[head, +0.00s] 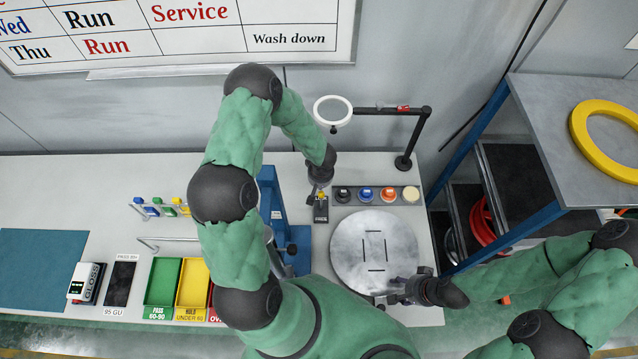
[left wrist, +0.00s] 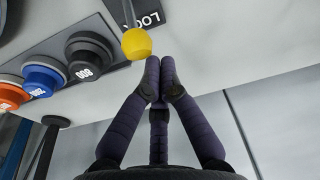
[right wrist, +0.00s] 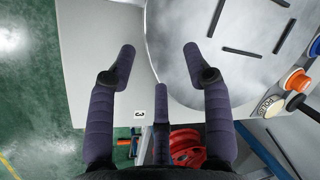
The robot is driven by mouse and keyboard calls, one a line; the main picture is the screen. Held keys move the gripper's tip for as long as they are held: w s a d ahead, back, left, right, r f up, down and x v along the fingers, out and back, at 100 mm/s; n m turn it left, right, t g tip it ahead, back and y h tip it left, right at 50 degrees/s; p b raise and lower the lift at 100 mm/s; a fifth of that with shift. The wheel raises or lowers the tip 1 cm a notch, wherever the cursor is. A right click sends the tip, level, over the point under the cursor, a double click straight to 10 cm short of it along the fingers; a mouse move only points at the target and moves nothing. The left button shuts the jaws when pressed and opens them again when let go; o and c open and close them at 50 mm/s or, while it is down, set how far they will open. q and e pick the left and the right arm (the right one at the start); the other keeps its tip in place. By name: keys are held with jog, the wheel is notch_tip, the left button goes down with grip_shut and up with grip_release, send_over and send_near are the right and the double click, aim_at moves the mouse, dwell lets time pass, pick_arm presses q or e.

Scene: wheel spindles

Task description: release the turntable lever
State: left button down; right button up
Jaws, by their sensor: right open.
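The lever has a yellow ball knob (left wrist: 137,43) on a thin rod over a dark lettered plate (left wrist: 150,14). In the head view the plate (head: 321,212) lies left of the row of knobs, behind the turntable (head: 374,252), a round grey disc with dark slots. My left gripper (head: 318,188) is at the lever; in the left wrist view its fingertips (left wrist: 159,66) are together, just beside the knob. I cannot tell whether they touch it. My right gripper (head: 393,291) is open and empty at the turntable's front edge; its fingers (right wrist: 158,58) are spread in the right wrist view.
Black, blue, orange and cream knobs (head: 388,194) stand in a row behind the turntable. A blue stand (head: 270,205) is left of the lever. A ring lamp (head: 332,111) hangs above on a black arm. Coloured bins (head: 163,283) sit at the left; a shelf (head: 577,130) is at the right.

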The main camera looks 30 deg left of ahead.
pick_arm(q)
jog(key=shift+s+d+r, duration=0.15)
jog(key=shift+s+r, duration=0.05)
pick_arm(e)
jog(key=shift+r, duration=0.35)
